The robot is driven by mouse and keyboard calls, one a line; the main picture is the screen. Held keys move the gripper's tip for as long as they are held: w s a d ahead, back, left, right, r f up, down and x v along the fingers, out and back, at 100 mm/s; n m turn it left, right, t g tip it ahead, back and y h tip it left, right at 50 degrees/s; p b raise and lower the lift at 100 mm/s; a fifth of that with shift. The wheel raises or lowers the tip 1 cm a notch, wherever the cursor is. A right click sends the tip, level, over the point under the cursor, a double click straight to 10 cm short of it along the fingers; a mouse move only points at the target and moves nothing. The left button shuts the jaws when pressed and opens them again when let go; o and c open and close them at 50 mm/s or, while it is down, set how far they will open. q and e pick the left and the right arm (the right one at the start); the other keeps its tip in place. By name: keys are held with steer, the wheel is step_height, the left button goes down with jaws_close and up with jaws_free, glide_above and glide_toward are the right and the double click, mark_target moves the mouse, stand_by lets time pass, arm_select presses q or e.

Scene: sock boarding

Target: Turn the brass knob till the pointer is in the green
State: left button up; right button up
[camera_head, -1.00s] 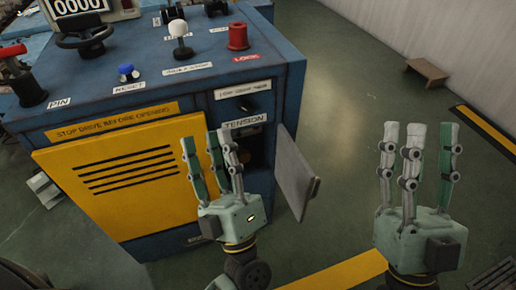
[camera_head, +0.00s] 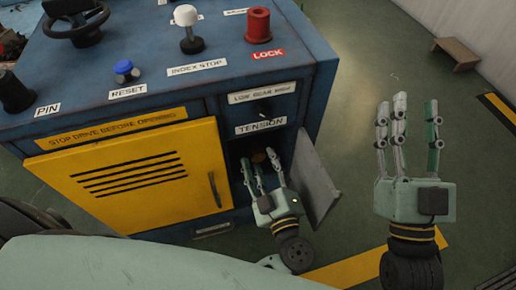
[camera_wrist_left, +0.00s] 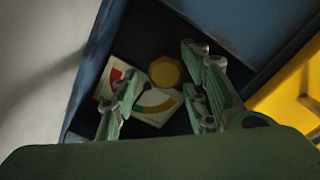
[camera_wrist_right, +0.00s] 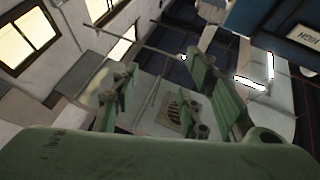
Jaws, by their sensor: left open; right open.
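The brass knob (camera_wrist_left: 165,71) is a faceted yellow disc inside the dark open compartment under the TENSION label (camera_head: 261,126). It also shows small and dim in the head view (camera_head: 259,157). Beside it in the left wrist view is a white gauge (camera_wrist_left: 153,116) with red, yellow and green bands. A finger partly hides the gauge, and I cannot tell where its pointer rests. My left gripper (camera_head: 259,170) is open at the compartment mouth, its fingers reaching toward the knob, with no clear contact. My right gripper (camera_head: 409,108) is open and empty, out to the right.
A grey door (camera_head: 315,178) stands open just right of my left gripper. A yellow vented panel (camera_head: 130,180) is at the left. The blue cabinet top carries a red LOCK knob (camera_head: 258,24) and a white-topped lever (camera_head: 187,17).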

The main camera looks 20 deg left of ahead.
mark_target(262, 157)
arm_select(q)
steer(key=shift+b+x, duration=0.3)
steer(key=shift+x, duration=1.75)
arm_select(e)
steer(key=s+r+t, duration=0.2)
steer(key=r, duration=0.1)
steer(key=shift+s+d+r+y, duration=0.1)
steer(key=shift+s+r+y, duration=0.15)
steer(key=shift+s+y, duration=0.1)
arm_select(q)
steer(key=shift+c, duration=0.4)
steer(key=shift+r, duration=0.15)
jaws_close()
steer(key=shift+w+d+r+n+p, duration=0.1)
steer(key=shift+n+p, duration=0.3)
steer(key=shift+n, duration=0.2)
arm_select(e)
steer(key=shift+w+a+f+g, duration=0.2)
steer(key=shift+w+f+g, duration=0.6)
steer(key=shift+w+f, duration=0.5)
